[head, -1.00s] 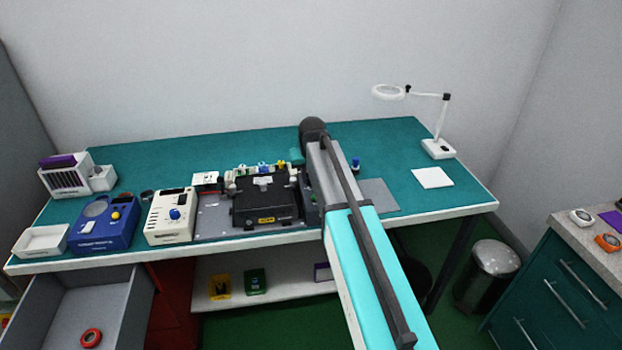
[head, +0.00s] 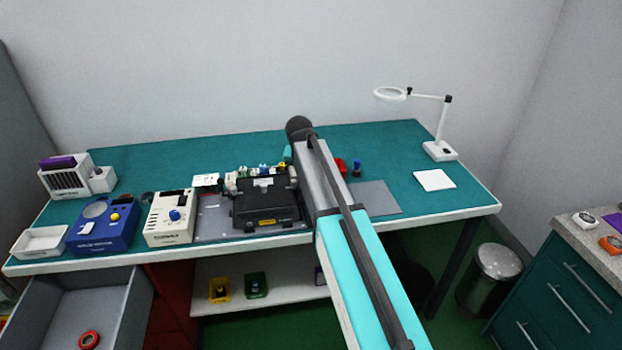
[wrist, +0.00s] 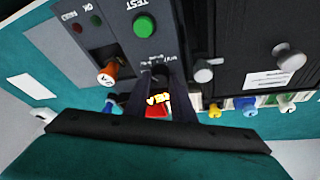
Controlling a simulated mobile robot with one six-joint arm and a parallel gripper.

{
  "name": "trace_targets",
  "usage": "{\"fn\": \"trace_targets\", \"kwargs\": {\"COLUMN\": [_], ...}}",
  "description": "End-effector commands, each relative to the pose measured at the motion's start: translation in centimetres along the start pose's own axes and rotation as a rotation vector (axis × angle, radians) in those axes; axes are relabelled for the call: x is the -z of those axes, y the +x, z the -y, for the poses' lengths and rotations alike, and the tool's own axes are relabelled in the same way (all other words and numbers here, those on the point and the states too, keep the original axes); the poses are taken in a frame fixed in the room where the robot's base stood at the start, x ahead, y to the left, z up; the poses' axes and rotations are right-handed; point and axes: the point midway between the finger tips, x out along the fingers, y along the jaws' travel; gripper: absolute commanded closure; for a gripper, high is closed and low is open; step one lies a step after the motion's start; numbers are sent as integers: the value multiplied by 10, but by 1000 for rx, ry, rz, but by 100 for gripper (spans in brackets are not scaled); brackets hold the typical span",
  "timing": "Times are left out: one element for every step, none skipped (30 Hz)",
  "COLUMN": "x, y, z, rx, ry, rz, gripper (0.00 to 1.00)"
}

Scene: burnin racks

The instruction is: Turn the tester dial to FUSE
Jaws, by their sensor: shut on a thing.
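The tester (wrist: 112,45) shows in the wrist view as a dark panel with a green button (wrist: 144,26) under the word TEST and small OK and FAULT lamps. My gripper (wrist: 161,68) has its two dark fingers closed at the panel just below the button, on what looks like the tester dial. The fingers cover the dial, so its pointer cannot be read. Small print beside the fingers is too blurred to read. In the head view my arm hides the gripper and most of the tester.
An orange knob (wrist: 108,74) sits left of the fingers. A red object with yellow parts (wrist: 156,103) shows between them. A black fixture (head: 266,203) stands left of my arm, with a white unit (head: 170,218) and blue unit (head: 103,228) further left. A magnifier lamp (head: 438,150) stands right.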

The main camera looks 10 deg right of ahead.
Motion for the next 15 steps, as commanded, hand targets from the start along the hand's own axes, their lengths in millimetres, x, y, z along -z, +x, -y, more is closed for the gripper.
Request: {"fn": "trace_targets", "kwargs": {"x": [-1,-1,-1,-1,-1,-1,-1,-1,-1,-1,-1,-1,-1,-1,-1], "y": [0,0,0,0,0,0,0,0,0,0,0,0,0,0,0], "z": [0,0,0,0,0,0,0,0,0,0,0,0,0,0,0], "rx": [-1,-1,-1,-1,-1,-1,-1,0,0,0,0,0,0,0,0], "ry": [-1,-1,-1,-1,-1,-2,-2,-2,-2,-2,-2,-2,-2,-2,-2], "rz": [3,3,3,3,3,3,3,3,3,2,2,2,2,2,2], "gripper": [100,100,100,100,100,72,67,62,59,59,59,59,59,59,59]}}
